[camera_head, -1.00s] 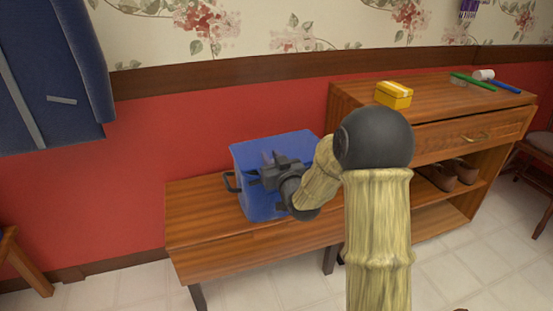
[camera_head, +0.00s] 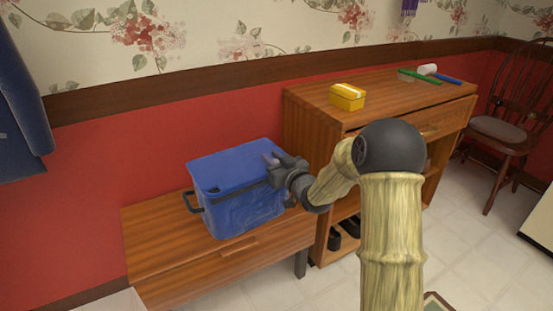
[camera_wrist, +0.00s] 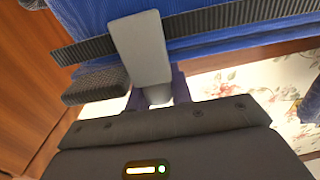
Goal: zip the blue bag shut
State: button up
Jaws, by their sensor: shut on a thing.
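The blue bag (camera_head: 237,205) stands upright on the wooden bench, and its blue top looks flat and closed across. A black handle (camera_head: 193,203) shows at its left end. My gripper (camera_head: 275,165) is at the bag's upper right end. It is shut on the grey zipper pull (camera_wrist: 143,45), which lies across the black zipper strip (camera_wrist: 215,22) in the wrist view. The blue bag fabric (camera_wrist: 85,15) fills the top of that view. My gripper hides part of the bag's right end.
The bench (camera_head: 150,240) has bare wood left of the bag. A wooden cabinet (camera_head: 310,110) stands close on the right, with a yellow box (camera_head: 347,97) and pens on top. Shoes (camera_head: 345,230) sit on its lower shelf. A chair (camera_head: 500,125) stands farther right.

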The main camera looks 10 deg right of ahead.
jog(key=shift+d, duration=0.25)
jog(key=o, duration=0.9)
jog(key=p+v, duration=0.3)
jog(key=v, duration=1.4)
jog(key=shift+d, duration=0.15)
